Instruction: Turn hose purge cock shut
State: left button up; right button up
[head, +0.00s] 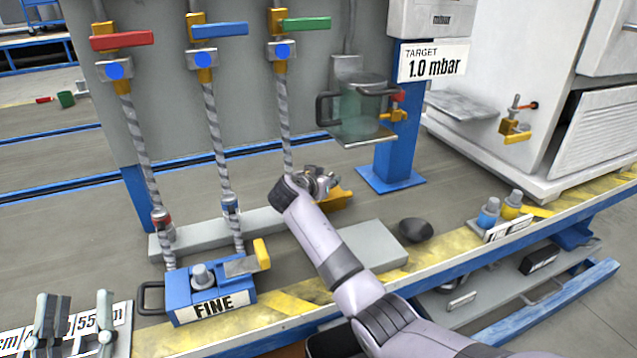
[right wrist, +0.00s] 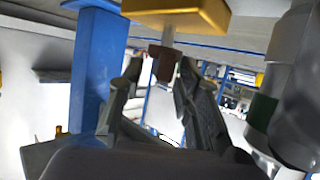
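My right gripper (head: 318,183) is at the lower end of the rightmost grey hose (head: 285,130), beside a yellow fitting (head: 340,201); I take this as the hose purge cock, mostly hidden behind the gripper. In the right wrist view a yellow block (right wrist: 185,14) shows at the top, with a pale stem and a small brown-red piece (right wrist: 164,63) below it. The two fingers of my right gripper (right wrist: 160,72) are apart, one on each side of that piece; contact is unclear. My left gripper (head: 75,310) is open and empty at the lower left.
A blue FINE unit (head: 208,297) with a yellow lever stands left of my right arm. A grey slab (head: 365,245) and dark dome (head: 415,230) lie right of it. A glass jar (head: 358,108) hangs above, beside a blue post (head: 397,145). Red, blue and green valve handles line the panel.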

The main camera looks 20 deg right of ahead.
jog(key=v, duration=1)
jog(key=shift+s, duration=0.3)
jog(key=shift+o, duration=0.5)
jog(key=shift+a+r, duration=0.1)
